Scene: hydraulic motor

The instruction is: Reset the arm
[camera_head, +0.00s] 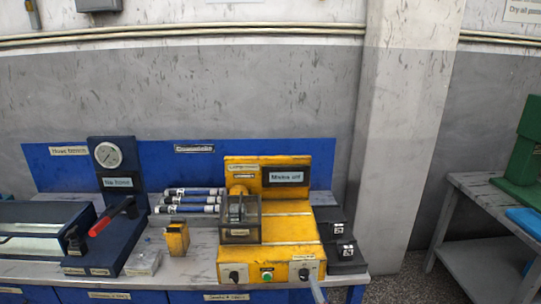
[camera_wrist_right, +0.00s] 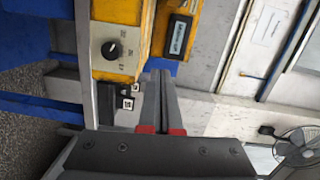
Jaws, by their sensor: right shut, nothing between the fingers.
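My right gripper (camera_head: 313,280) shows as a thin grey tip at the bottom edge in the head view, in front of the right end of the yellow motor stand (camera_head: 290,232). In the right wrist view its two fingers (camera_wrist_right: 160,76) lie together, shut and empty. They point toward the stand, close to its dial panel (camera_wrist_right: 117,48) in that view; I cannot tell the exact gap. The stand has a dark sign (camera_head: 286,177), a green button (camera_head: 267,276) and black dials. My left gripper is not in view.
A blue hand-pump unit with a gauge (camera_head: 108,154) and red lever (camera_head: 100,226) stands left of the motor stand. A small yellow box (camera_head: 176,240) and hoses (camera_head: 190,200) lie between. Black blocks (camera_head: 345,250) sit at right. A side table (camera_head: 480,200) stands beyond a floor gap.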

